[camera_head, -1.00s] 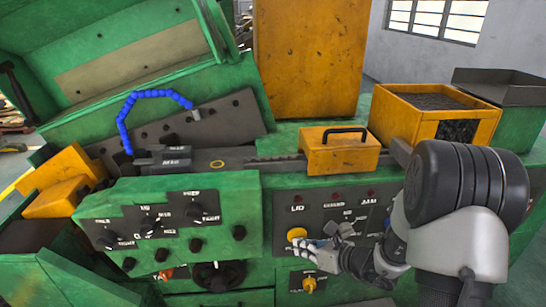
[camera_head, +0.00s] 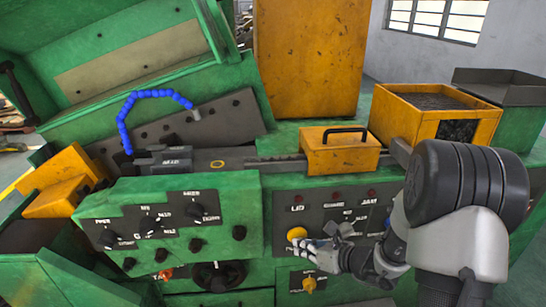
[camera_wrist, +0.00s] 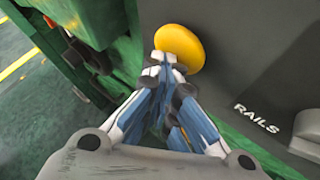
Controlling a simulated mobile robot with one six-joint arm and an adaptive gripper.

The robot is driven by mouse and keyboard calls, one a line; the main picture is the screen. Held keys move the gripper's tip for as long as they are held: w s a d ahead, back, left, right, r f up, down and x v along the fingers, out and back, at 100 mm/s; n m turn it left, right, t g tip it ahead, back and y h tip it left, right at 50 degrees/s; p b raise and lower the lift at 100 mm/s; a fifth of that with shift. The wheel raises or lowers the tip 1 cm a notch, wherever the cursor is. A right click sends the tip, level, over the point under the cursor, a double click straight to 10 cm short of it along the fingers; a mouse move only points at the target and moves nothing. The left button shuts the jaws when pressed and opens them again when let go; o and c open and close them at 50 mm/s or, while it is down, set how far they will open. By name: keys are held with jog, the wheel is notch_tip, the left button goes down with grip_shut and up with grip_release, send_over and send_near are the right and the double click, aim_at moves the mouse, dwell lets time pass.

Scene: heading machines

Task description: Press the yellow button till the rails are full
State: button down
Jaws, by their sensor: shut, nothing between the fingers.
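The round yellow button (camera_head: 297,233) sits on the dark control panel, left of the middle. My gripper (camera_head: 306,243) is shut and empty, with its fingertips at the button's lower right edge. In the wrist view the yellow button (camera_wrist: 184,46) is just beyond the closed fingertips (camera_wrist: 166,62), which overlap its lower left edge. They look to be touching it, but I cannot tell whether it is pressed in. The rails (camera_head: 275,160) run left from the yellow lidded box on the machine top. Their contents are too small to make out.
A yellow box with a black handle (camera_head: 341,154) and a yellow hopper full of dark pieces (camera_head: 432,100) stand behind the panel. A second yellow knob (camera_head: 309,285) is below the button. A green panel with several black knobs (camera_head: 150,224) juts out to the left.

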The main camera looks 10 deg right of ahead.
jog(key=shift+w+d+r, duration=0.15)
jog(key=shift+w+r, duration=0.45)
jog(key=shift+w, duration=0.35)
dwell(0.3)
jog(key=shift+s+f+b, duration=0.15)
jog(key=shift+s+b, duration=0.1)
jog(key=shift+s, duration=0.65)
jog(key=shift+s+f+b, duration=0.2)
jog(key=shift+s+b, duration=0.05)
jog(key=shift+s, duration=0.65)
jog(key=shift+s+f+b, duration=0.15)
jog(key=shift+s+b, duration=0.1)
jog(key=shift+s, duration=0.65)
